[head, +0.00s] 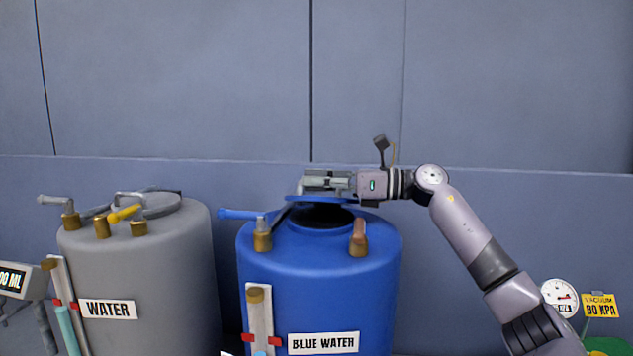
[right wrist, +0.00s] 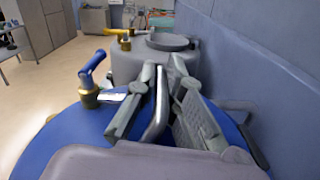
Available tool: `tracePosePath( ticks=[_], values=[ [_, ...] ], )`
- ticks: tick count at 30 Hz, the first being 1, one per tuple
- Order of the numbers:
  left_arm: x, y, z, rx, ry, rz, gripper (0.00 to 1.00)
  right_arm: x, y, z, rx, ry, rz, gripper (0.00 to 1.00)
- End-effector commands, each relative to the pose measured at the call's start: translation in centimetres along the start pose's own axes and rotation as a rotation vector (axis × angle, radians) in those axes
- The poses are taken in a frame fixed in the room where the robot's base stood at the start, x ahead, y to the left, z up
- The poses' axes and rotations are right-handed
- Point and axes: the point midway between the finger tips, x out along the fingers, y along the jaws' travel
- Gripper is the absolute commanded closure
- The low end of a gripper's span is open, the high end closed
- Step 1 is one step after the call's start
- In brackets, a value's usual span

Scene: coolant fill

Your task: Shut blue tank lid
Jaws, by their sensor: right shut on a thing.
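The blue tank (head: 345,275), labelled BLUE WATER, stands in the middle of the head view. Its dark round opening (head: 325,217) shows at the top. The blue lid (head: 296,198) is seen nearly edge-on above the opening, so the tank is not covered. My right gripper (head: 318,182) is above the lid, reaching in from the right. In the right wrist view its fingers (right wrist: 165,110) are shut on the grey metal lid handle (right wrist: 155,105). The gripper hides much of the lid. My left gripper is not in view.
A blue-handled valve (head: 240,215) and a brown-topped fitting (head: 358,237) stand on the blue tank's top. A grey WATER tank (head: 150,270) stands to the left. A wall (head: 500,90) is close behind. A vacuum gauge (head: 559,297) is at the lower right.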

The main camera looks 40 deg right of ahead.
Motion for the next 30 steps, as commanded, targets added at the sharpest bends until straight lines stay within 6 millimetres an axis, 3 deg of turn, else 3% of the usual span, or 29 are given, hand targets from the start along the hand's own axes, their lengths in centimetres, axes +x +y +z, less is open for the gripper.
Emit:
tracePosePath(
  ticks=[5, 12, 18, 30],
  values=[
    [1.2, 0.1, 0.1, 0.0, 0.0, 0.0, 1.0, 0.0, 0.1, -0.8, -0.03, 0.0, -0.001, 1.0],
    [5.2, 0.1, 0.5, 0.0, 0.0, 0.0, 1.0, 0.0, 0.8, -3.2, -0.177, -0.002, -0.001, 1.0],
    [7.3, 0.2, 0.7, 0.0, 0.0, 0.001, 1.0, 0.0, 1.1, -4.8, -0.242, 0.0, -0.001, 1.0],
    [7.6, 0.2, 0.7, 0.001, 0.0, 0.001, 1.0, 0.0, 1.2, -5.2, -0.239, 0.003, 0.001, 1.0]
  ],
)
